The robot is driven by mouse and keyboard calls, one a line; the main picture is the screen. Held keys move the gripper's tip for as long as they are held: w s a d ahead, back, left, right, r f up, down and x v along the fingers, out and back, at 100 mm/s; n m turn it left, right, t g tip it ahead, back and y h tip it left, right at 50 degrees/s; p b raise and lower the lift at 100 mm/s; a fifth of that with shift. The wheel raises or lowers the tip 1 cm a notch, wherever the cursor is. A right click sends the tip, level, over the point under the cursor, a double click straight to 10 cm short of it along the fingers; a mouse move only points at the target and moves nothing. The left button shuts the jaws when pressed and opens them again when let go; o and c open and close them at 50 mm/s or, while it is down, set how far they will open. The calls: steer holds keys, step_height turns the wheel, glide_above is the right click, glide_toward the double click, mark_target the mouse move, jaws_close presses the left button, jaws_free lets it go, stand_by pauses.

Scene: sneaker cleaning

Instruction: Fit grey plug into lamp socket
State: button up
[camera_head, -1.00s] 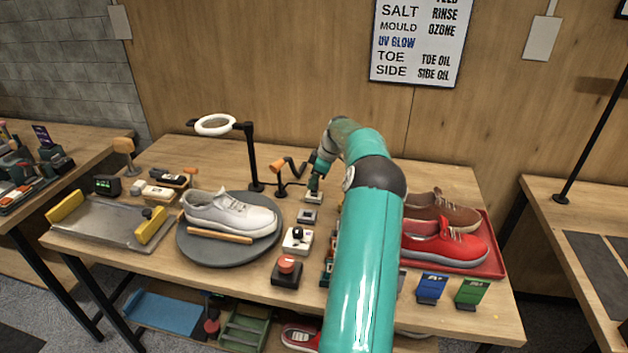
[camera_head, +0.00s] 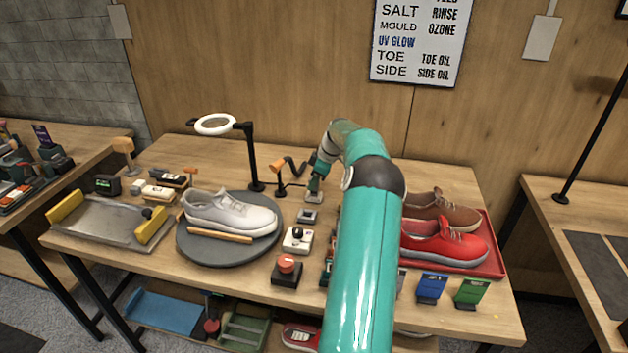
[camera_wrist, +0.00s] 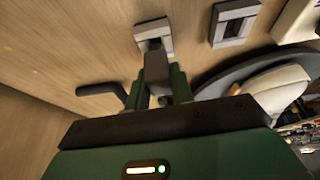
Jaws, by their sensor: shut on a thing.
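My gripper (camera_wrist: 160,82) is shut on the grey plug (camera_wrist: 156,66), which sticks out between its two green fingers in the wrist view. The plug's far end meets a pale grey square socket (camera_wrist: 153,31) on the table. I cannot tell how deep the plug sits in it. In the head view my gripper (camera_head: 315,188) points down over this socket (camera_head: 313,198), near the back of the table; the plug is hard to make out there. A second grey socket (camera_wrist: 234,23) stands beside it, empty; the head view shows it nearer the front (camera_head: 308,215).
A black-stemmed ring lamp (camera_head: 215,124) and an orange-headed stand (camera_head: 278,166) are left of my gripper. A white sneaker (camera_head: 230,211) rests on a round grey turntable (camera_head: 190,247). A white switch box (camera_head: 297,241) and red button (camera_head: 287,264) are in front. A red tray (camera_head: 492,267) holds shoes.

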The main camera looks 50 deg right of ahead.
steer(key=shift+f, duration=1.05)
steer(key=o, duration=1)
steer(key=shift+r, duration=0.1)
steer(key=v, duration=1.3)
steer(key=shift+s+r, duration=0.25)
